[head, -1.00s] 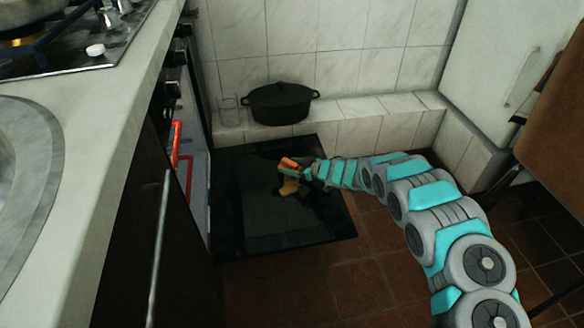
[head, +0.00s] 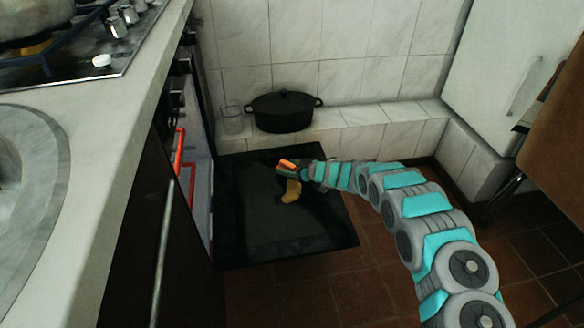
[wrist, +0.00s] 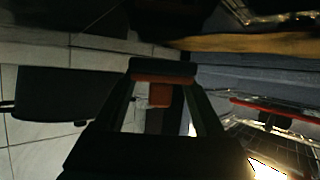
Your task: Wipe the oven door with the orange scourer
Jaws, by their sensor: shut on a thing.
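The oven door (head: 245,235) is folded down flat, a dark panel low in front of the oven. A brownish-yellow smear (head: 291,193) lies on it, right of its middle. My gripper (head: 290,168) is over the far part of the door, at the upper edge of the smear. It is shut on the orange scourer (head: 287,162), which also shows between the fingers in the wrist view (wrist: 159,94). I cannot tell whether the scourer touches the door. My gripper hides what lies just beneath it.
A black lidded pot (head: 285,112) and a clear glass (head: 231,120) stand on the tiled ledge behind the door. The counter (head: 120,120) and oven front border the left. A white cabinet (head: 490,60) stands at the right. Tiled floor lies in front.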

